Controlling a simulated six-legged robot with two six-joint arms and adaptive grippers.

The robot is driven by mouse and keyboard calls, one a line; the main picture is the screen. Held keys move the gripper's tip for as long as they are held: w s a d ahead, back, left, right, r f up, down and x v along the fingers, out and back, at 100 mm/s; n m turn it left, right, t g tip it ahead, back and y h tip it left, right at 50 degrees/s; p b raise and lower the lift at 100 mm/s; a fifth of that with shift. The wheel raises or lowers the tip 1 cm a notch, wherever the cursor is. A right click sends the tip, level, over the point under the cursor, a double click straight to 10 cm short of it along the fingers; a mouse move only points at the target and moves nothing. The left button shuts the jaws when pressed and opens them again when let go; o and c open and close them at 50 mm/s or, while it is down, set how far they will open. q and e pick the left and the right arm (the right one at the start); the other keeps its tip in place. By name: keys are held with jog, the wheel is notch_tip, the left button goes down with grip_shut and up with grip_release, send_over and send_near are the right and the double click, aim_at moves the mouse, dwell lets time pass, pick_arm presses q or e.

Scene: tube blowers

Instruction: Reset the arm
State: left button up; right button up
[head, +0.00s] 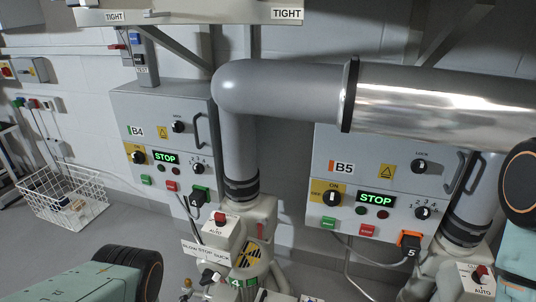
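Neither of my grippers shows in the head view. Teal links with black round joints, part of my own body, show at the lower left and at the right edge. I cannot tell from them how the grippers stand. Control box B4 (150,108) and control box B5 (342,148) hang on the wall. Both have lit green STOP displays, a yellow-backed ON knob, a numbered dial and a LOCK knob.
A large grey pipe (290,88) with a shiny metal section (430,105) crosses in front of the boxes. White blower units stand below, one with an AUTO switch (219,222). A wire basket (66,197) is on the floor at left. Shelf brackets hang above.

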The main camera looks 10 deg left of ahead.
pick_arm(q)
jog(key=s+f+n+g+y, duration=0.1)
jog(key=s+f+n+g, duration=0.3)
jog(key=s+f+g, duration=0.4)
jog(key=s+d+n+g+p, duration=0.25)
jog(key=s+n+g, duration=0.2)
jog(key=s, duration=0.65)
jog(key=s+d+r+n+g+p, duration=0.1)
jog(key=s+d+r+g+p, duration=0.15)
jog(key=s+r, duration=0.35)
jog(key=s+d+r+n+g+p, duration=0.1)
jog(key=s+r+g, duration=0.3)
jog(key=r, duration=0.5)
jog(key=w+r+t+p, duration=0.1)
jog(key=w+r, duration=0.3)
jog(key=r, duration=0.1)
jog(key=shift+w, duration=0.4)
